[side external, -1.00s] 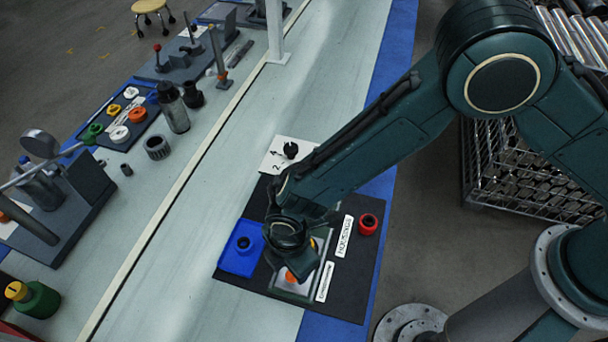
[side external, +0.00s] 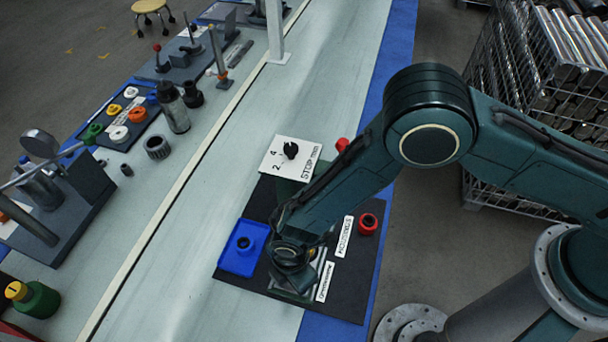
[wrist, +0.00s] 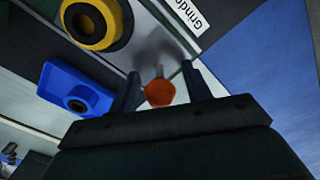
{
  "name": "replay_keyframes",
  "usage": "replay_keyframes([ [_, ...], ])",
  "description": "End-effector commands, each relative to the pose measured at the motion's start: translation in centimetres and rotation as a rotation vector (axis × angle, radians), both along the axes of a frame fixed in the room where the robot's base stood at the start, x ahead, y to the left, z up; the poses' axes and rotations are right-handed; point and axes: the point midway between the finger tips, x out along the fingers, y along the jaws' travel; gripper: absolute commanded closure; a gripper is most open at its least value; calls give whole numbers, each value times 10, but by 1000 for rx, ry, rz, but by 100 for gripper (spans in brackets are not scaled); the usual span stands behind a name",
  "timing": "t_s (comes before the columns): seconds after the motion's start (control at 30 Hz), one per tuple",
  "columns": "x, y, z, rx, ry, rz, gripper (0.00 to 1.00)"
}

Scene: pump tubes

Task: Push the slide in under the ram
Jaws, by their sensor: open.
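An orange knob (wrist: 160,93) shows in the wrist view between the two fingers of my gripper (wrist: 163,88). The fingers are open, one on each side of it; I cannot tell whether either touches it. The knob sits at the end of a pale metal track (wrist: 170,25), which I take to be the slide's. In the side view my gripper (side external: 293,278) is low over the front of this track (side external: 318,268), and the arm hides the knob and most of the slide. A yellow ring with a dark centre (wrist: 95,20) lies beyond the fingers. The ram cannot be made out.
A red ring (side external: 368,223) and white labels (side external: 344,236) lie to the right. A white dial panel (side external: 290,155) stands behind.

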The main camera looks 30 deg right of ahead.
Motion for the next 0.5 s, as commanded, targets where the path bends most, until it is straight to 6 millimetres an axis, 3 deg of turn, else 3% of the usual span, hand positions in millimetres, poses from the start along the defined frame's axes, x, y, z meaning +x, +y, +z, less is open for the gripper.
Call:
replay_keyframes([
  [0.07,0,0,0,0,0,0,54],
  [0.3,0,0,0,0,0,0,100],
  [0.5,2,-2,0,0,0,-1,100],
])
